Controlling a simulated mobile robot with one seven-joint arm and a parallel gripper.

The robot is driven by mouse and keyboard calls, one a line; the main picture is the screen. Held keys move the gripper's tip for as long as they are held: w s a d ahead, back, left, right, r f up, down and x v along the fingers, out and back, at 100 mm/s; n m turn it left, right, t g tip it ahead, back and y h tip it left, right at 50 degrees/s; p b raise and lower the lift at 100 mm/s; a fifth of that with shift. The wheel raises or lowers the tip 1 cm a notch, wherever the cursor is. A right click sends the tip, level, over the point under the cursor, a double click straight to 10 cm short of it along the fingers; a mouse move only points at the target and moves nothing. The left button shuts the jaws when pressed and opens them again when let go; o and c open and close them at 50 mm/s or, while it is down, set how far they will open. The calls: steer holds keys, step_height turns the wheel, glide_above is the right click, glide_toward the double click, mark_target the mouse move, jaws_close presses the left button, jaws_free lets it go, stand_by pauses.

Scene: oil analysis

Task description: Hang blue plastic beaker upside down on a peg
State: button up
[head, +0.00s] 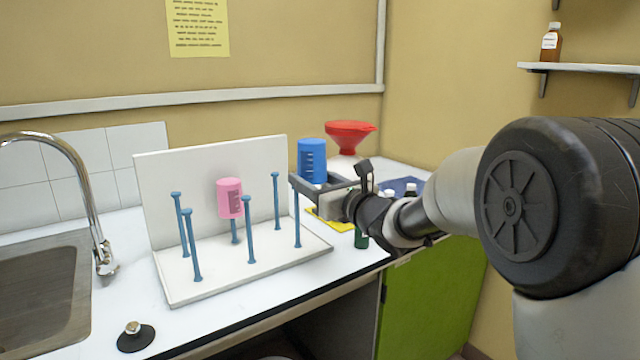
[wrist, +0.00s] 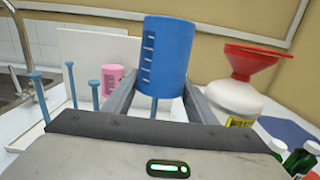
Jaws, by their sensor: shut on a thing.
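The blue beaker (head: 312,161) is upright on its axis between the fingers of my gripper (head: 322,184), near the right end of the white peg rack (head: 205,283). My gripper is shut on it. In the wrist view the blue beaker (wrist: 166,58) fills the space between the two grey fingers. A blue peg (wrist: 154,105) shows just below it; I cannot tell whether its top is inside the beaker or behind it. A pink beaker (head: 230,198) hangs on a rear peg.
Several other blue pegs (head: 249,230) stand free on the rack. A red funnel (head: 349,132) on a white bottle (wrist: 232,100) is behind and right. Small bottles stand to the right. A sink with a tap (head: 80,170) is at left.

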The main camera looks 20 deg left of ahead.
glide_above(298, 214)
steer(key=shift+w+a, duration=0.15)
stand_by(0.5)
steer(key=shift+f, duration=0.15)
step_height(298, 214, down, 6)
stand_by(1.1)
steer(key=shift+f, duration=0.15)
stand_by(0.4)
steer(key=shift+f, duration=2.25)
